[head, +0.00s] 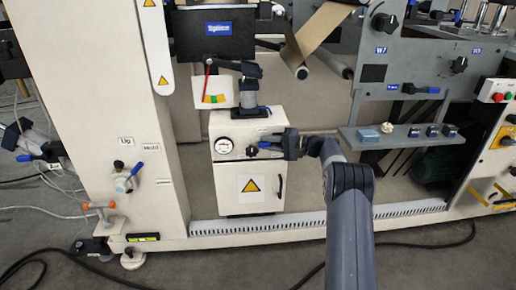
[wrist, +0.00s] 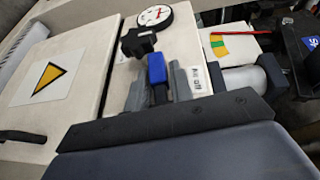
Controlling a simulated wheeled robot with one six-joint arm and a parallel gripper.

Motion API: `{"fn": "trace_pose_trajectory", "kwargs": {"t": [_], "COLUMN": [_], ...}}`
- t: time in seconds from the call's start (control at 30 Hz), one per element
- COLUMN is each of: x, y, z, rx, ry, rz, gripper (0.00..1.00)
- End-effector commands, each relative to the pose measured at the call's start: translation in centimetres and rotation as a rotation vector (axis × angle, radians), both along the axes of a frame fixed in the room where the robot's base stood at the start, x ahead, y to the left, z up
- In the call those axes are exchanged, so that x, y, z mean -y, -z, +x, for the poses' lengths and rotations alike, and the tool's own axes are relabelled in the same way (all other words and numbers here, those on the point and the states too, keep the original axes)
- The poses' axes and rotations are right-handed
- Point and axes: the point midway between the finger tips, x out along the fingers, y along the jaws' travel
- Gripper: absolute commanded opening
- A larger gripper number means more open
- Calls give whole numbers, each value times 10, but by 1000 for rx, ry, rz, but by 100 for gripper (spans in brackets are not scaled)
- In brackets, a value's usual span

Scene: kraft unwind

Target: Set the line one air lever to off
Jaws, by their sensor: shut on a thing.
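A blue lever (wrist: 157,70) sits on the front of a cream cabinet (head: 225,178), beside a black star knob (wrist: 138,42) and below a round gauge (wrist: 155,15). My gripper (wrist: 160,88) is shut on the blue lever, with a finger on either side of it. In the head view my gripper (head: 290,145) reaches the cabinet's upper right front from the right, and only a little of the lever (head: 265,146) shows. A small label (wrist: 196,80) lies beside the fingers; I cannot read it clearly. The lever's base is partly hidden.
The cabinet has a yellow warning sign (head: 250,185) and a black handle (head: 281,180). Another blue-handled valve (head: 135,170) is on the left column. A grey shelf (head: 375,137) juts out to the right of my gripper. Black cables lie on the floor.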

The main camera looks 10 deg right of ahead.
Motion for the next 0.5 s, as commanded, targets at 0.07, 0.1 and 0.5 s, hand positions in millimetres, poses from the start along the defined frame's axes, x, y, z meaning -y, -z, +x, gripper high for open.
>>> {"fn": "trace_pose_trajectory", "kwargs": {"t": [0.07,0.1,0.5], "x": [3,4,6], "y": [1,1,-4], "z": [-1,-1,-1], "rx": [-2,-1,1], "ry": [-3,-3,-4], "rz": [39,55,129], "gripper": [0,0,0]}}
